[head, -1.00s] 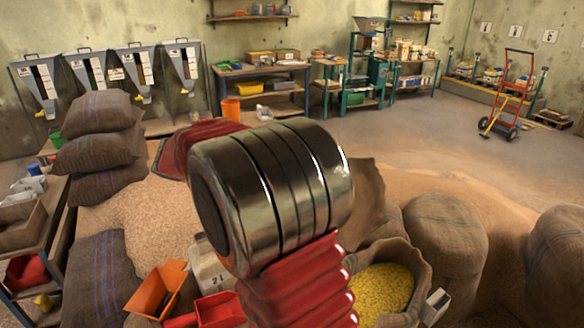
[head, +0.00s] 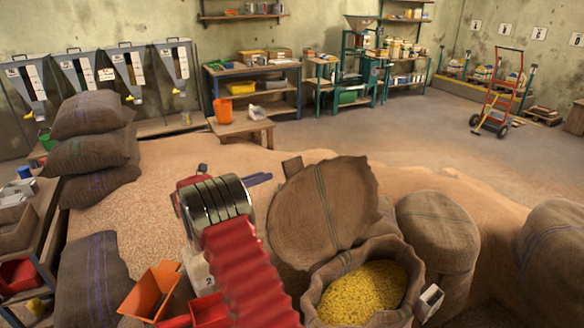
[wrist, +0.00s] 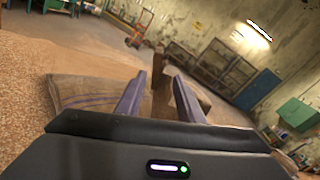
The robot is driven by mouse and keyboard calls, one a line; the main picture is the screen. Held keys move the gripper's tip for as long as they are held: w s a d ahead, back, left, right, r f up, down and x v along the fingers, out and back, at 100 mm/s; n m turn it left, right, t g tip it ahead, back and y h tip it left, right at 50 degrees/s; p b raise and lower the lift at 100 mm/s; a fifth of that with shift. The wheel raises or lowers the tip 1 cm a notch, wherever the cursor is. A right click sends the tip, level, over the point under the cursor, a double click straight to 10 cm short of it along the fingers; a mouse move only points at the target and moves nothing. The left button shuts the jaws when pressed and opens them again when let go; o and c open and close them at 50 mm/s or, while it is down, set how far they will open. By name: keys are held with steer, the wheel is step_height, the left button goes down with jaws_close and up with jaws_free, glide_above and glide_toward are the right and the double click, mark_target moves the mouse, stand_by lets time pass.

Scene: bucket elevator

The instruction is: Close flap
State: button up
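The flap (head: 325,205) is a rounded brown burlap lid with a dark stripe. It stands raised and open at the back of a burlap sack (head: 318,285) full of yellow grain (head: 362,292). A small brown block (head: 292,168) shows at the flap's upper left edge. My gripper (head: 268,178) is left of that block, its purple fingers pointing right. In the wrist view, the fingers (wrist: 160,80) are apart, with a brown upright piece (wrist: 158,62) showing beyond the gap. I cannot tell whether they touch anything.
Closed sacks (head: 440,240) stand right of the open one. An orange scoop (head: 150,290) and red containers lie at the lower left. Stacked sacks (head: 95,150) and a bench (head: 30,220) are at the left. Loose grain (head: 165,185) covers the floor behind my arm.

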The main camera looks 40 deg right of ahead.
mark_target(293, 166)
steer(key=shift+w+d+f+n, duration=0.25)
steer(key=shift+w+f+n, duration=0.05)
steer(key=shift+f, duration=0.05)
steer(key=d, duration=0.4)
steer(key=s+d, duration=0.1)
steer(key=d, duration=0.8)
steer(key=shift+s+d, duration=0.35)
steer(key=shift+s, duration=0.05)
steer(key=shift+c, duration=0.3)
jaws_close()
